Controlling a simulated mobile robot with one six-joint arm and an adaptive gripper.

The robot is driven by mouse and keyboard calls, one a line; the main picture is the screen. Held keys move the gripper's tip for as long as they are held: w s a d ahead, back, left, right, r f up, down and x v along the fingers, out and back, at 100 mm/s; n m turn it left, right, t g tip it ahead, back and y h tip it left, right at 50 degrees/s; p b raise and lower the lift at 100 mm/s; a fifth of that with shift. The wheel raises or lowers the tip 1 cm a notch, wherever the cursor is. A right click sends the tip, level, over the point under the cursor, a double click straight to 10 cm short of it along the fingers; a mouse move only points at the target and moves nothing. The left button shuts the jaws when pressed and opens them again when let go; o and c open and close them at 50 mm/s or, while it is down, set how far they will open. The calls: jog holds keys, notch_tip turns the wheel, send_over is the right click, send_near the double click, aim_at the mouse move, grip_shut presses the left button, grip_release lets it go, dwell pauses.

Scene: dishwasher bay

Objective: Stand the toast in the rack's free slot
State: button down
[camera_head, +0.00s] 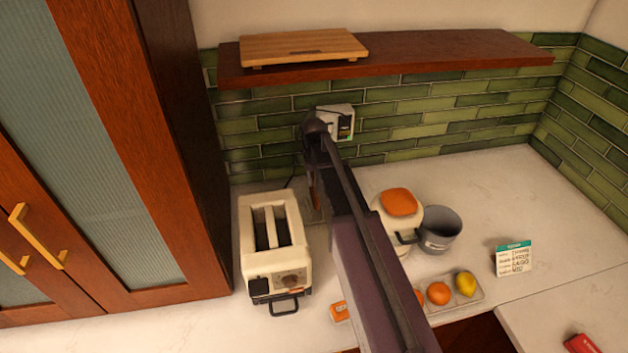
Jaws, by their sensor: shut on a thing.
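My arm reaches up across the middle of the view and bends down at its far end. My gripper (314,171) hangs there, small and dark, to the right of the toaster's far end and partly hidden by the arm. It is shut on a narrow brown thing, which looks like the toast (314,192) seen nearly edge-on. I cannot tell whether it touches anything below. The rack and its free slot cannot be made out; my arm covers part of the counter.
A cream toaster (289,256) stands at left. A shelf (430,58) hangs above. The right counter is largely clear.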

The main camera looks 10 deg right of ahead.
jog(key=shift+f+b, duration=2)
jog(key=shift+f, duration=0.2)
jog(key=c, duration=0.5)
grip_release()
jog(key=shift+c, duration=0.2)
jog(key=shift+r, duration=0.15)
